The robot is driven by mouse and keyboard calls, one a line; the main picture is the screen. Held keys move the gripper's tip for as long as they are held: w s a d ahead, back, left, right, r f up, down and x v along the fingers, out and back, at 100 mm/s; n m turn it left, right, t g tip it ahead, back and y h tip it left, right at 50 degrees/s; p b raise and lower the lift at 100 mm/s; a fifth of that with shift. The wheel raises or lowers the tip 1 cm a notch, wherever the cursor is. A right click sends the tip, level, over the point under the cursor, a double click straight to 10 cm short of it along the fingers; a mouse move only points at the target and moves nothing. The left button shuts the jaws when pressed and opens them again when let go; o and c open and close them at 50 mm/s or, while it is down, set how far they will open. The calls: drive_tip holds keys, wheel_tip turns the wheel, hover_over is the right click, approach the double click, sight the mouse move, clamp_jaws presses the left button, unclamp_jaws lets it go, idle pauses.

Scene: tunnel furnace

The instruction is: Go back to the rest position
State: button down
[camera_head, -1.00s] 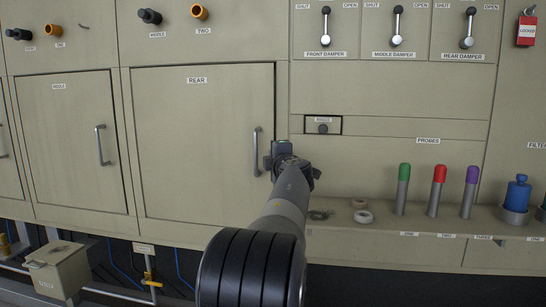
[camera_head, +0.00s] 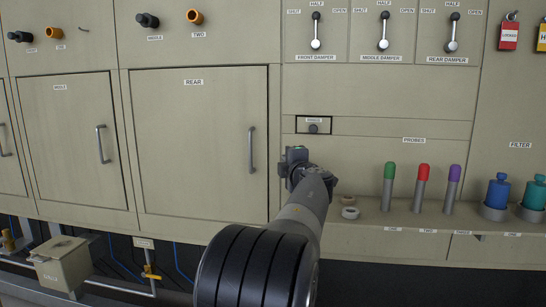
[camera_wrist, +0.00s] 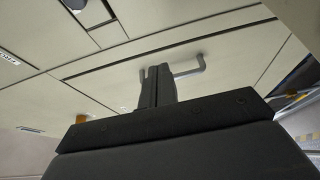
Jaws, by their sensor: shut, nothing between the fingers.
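My gripper (camera_head: 294,154) is at the end of my raised arm, in front of the furnace wall just right of the REAR door (camera_head: 200,140). In the wrist view its fingers (camera_wrist: 157,86) are together with nothing between them. A grey bar handle (camera_wrist: 188,67) shows behind the fingertips in that view; the fingers overlap part of it in the picture, and I cannot tell how far apart they are. In the head view the REAR door's handle (camera_head: 252,150) stands left of my gripper, apart from it in the picture. The REAR door is shut.
Green (camera_head: 389,185), red (camera_head: 422,188) and purple (camera_head: 452,188) probes stand on a ledge to the right, beside blue (camera_head: 497,192) and teal (camera_head: 534,195) filters. Three damper levers (camera_head: 383,32) are above. A grey box (camera_head: 62,262) sits low at the left.

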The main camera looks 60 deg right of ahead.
drive_tip(key=shift+s, duration=1.35)
drive_tip(key=shift+w, duration=0.1)
